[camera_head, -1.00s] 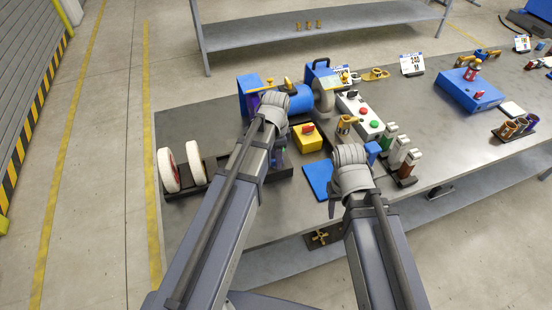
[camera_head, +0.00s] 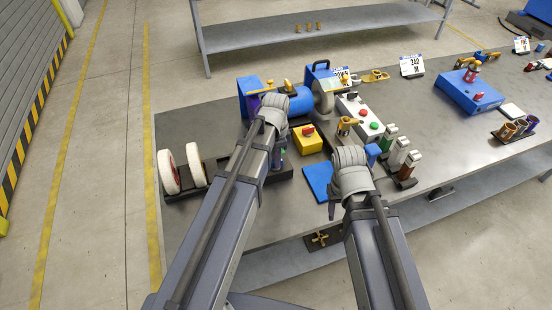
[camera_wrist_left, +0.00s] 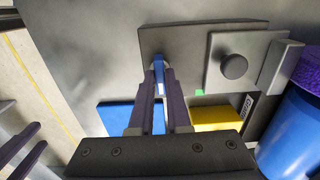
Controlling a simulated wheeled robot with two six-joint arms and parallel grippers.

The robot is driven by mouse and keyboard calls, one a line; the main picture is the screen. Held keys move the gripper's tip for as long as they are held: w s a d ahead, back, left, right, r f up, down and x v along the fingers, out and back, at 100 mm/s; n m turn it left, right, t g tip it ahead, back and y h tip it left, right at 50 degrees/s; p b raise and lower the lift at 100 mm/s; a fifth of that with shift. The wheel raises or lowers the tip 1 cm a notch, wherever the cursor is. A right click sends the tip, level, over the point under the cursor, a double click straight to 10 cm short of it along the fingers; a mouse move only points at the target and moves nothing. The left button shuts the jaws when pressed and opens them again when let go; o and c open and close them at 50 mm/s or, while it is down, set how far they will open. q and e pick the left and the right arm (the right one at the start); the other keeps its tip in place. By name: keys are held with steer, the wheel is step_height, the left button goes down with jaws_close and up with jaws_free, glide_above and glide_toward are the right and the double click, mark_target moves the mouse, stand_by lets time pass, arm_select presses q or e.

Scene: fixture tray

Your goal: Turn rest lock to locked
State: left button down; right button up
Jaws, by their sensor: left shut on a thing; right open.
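In the left wrist view, my left gripper (camera_wrist_left: 158,80) is shut on a narrow blue piece (camera_wrist_left: 159,82), apparently a lever, in front of a dark grey block (camera_wrist_left: 190,37). A plate with a round black knob (camera_wrist_left: 233,66) and a small green mark (camera_wrist_left: 199,92) lie to the right of the fingers. Which marking means locked cannot be read. In the head view, my left wrist hides its fingertips and the held piece beside the blue grinder (camera_head: 300,101). My right gripper (camera_head: 334,200) is beside the blue mat, its fingers mostly hidden by its wrist; it is open.
A yellow box with a red knob (camera_head: 308,139) and a blue mat (camera_head: 318,180) lie between my arms. A grey button box (camera_head: 352,108) stands behind my right gripper. Two white wheels (camera_head: 168,172) stand on the left. The bench's front left corner is clear.

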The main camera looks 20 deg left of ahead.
arm_select(q)
steer(key=n, duration=0.8)
steer(key=shift+n, duration=0.3)
steer(key=n, duration=0.4)
steer(key=shift+n, duration=2.5)
steer(key=c, duration=0.9)
jaws_free()
